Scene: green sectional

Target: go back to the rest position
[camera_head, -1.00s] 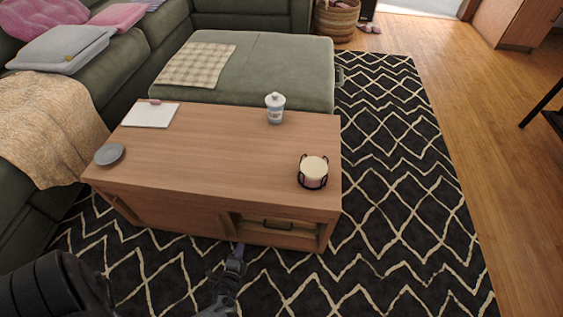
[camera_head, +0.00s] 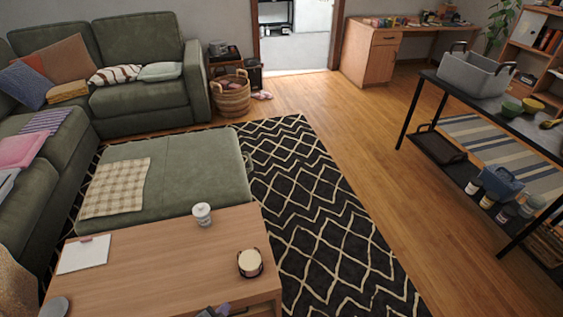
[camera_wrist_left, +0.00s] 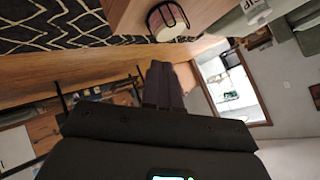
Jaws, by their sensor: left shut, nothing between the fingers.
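My left gripper (camera_head: 214,312) shows only in part at the bottom edge of the head view, by the front edge of the wooden coffee table (camera_head: 150,270). In the left wrist view its dark fingers (camera_wrist_left: 165,85) are together with nothing between them. They point out over the room, apart from the table, whose edge shows at the top of that tilted view. My right gripper is in neither view.
On the table are a candle in a black holder (camera_head: 250,263), a white lidded jar (camera_head: 202,214), a white notepad (camera_head: 84,254) and a grey dish (camera_head: 54,307). A green ottoman (camera_head: 190,175) stands behind. The patterned rug (camera_head: 330,240) at right is clear.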

